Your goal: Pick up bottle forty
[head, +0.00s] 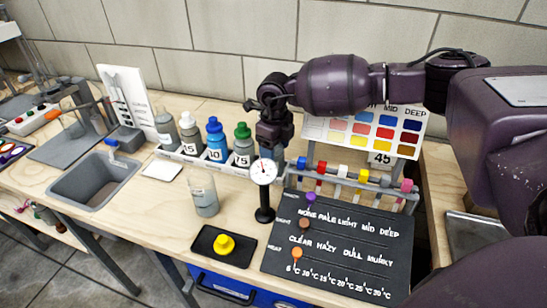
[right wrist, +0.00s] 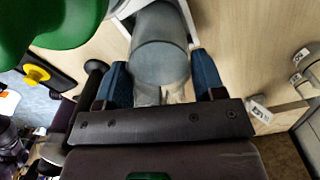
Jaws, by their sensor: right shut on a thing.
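Bottle forty (head: 215,140) has a blue cap and a white label reading 40. It stands upright in the white rack (head: 190,161), between a white-capped bottle (head: 189,135) and the green-capped bottle 75 (head: 243,146). My right gripper (head: 275,133) is right of bottle 75, apart from bottle forty. In the right wrist view its blue fingers (right wrist: 163,82) are shut on a grey cylindrical thing (right wrist: 160,48), which looks like a bottle; no label on it is readable. A green cap (right wrist: 65,22) is close by at upper left. My left gripper is out of view.
A dial gauge (head: 264,172) stands in front of my right gripper. A clear beaker (head: 203,194) and a yellow button (head: 224,244) are nearer the front.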

